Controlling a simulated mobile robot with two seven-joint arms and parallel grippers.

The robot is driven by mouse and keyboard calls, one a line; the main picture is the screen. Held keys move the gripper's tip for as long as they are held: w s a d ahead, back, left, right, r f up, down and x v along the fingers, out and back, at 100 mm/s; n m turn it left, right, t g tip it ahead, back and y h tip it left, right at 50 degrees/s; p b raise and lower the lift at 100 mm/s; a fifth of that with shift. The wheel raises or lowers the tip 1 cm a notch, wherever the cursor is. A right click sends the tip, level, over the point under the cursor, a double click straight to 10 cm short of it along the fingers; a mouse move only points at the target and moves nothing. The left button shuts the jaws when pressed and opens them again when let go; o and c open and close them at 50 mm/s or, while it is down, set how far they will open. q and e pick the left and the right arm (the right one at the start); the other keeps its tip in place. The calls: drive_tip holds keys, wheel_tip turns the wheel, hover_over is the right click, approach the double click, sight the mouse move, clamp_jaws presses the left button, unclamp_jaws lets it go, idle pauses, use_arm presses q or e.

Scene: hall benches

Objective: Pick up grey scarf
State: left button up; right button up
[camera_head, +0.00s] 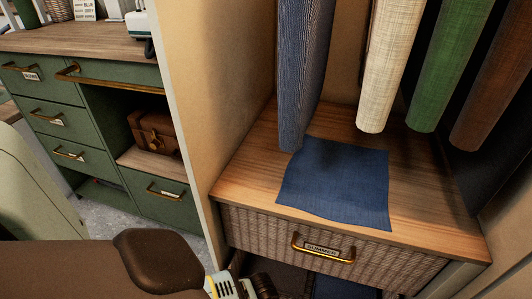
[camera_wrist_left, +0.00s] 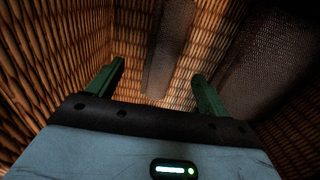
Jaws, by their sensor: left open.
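In the left wrist view, my left gripper (camera_wrist_left: 158,70) is open, its two green fingers apart, inside a woven wicker space. A narrow grey-brown strip of cloth (camera_wrist_left: 172,40) lies ahead, in line with the space between the fingers. I cannot tell whether it touches them. A wider dark grey textured piece (camera_wrist_left: 275,65) lies to the right of the fingers. Either could be the grey scarf; the dim light does not settle which. In the head view, the left gripper's fingers do not show. My right gripper is in neither view.
A wooden shelf (camera_head: 445,212) bears a flat blue cloth (camera_head: 337,185). Blue-grey, cream, green and brown textiles hang above it. A green cabinet (camera_head: 50,125) stands at left.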

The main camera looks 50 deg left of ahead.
use_arm(q)
wheel_tip(320, 180, down, 2)
drive_tip(key=shift+f+b, duration=0.1)
drive_tip(key=shift+b, duration=0.4)
drive_tip(key=shift+f, duration=0.15)
drive_tip(key=f+b, duration=0.2)
drive_tip(key=f, duration=0.1)
drive_tip(key=w+f+b, duration=0.1)
drive_tip(key=f, duration=0.1)
drive_tip(key=shift+b, duration=0.4)
drive_tip(key=c, duration=1.1)
